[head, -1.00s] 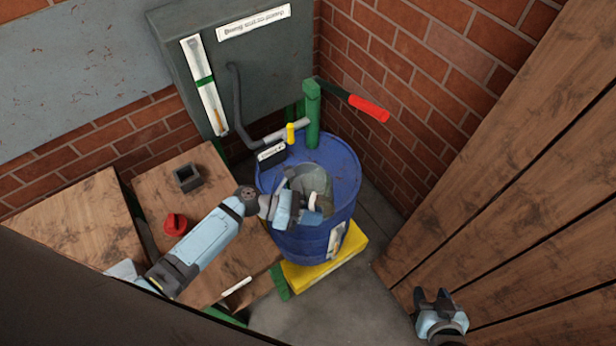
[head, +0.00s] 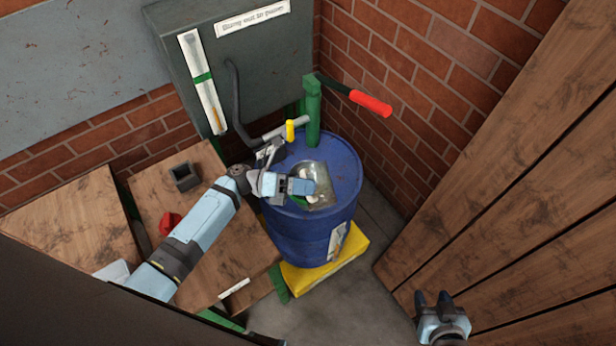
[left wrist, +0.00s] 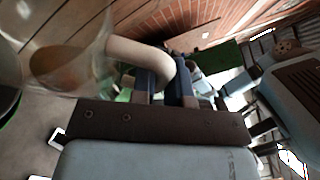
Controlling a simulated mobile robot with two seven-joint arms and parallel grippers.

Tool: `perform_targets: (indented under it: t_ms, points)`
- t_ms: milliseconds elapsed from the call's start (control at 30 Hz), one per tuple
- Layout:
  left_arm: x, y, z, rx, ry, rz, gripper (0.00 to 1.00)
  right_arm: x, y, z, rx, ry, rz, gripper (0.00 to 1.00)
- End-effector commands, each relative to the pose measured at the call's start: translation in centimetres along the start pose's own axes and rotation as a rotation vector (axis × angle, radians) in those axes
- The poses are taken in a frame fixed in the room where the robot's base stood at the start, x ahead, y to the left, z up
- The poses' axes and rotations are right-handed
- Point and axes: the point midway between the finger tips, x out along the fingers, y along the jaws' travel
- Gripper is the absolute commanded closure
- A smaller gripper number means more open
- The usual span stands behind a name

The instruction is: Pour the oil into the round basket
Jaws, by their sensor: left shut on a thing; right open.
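My left gripper (head: 298,187) is over the top of the blue drum (head: 305,238), shut on the handle of a clear jug (head: 322,188). In the left wrist view the pale curved handle (left wrist: 140,52) sits between the fingers. The clear jug body (left wrist: 72,62) is to the left there, with an amber tint of oil low in it. The jug looks tilted in the head view; I see no clear stream. No round basket can be made out; the arm and jug cover part of the drum top. My right gripper (head: 434,301) is open and empty at the lower right.
A green pump post (head: 312,112) with a red-handled lever (head: 368,102) rises behind the drum. A yellow block (head: 325,268) lies under the drum. A wooden bench at left holds a dark square cup (head: 184,177) and a red object (head: 169,223). Wooden planks (head: 520,180) stand at right.

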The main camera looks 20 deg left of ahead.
Motion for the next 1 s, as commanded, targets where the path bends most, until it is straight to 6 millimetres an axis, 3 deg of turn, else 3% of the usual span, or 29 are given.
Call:
perform_targets:
  t_ms: [800,1000]
  points:
    - [-0.7,0.7,1.1,-0.164,-0.061,-0.07,1.0,1.2,-0.3,1.2,0.004,0.003,-0.006,0.52]
    - [-0.8,0.3,1.8,-0.197,-0.073,-0.085,1.0,0.6,-0.3,0.3,0.002,0.004,-0.006,0.52]
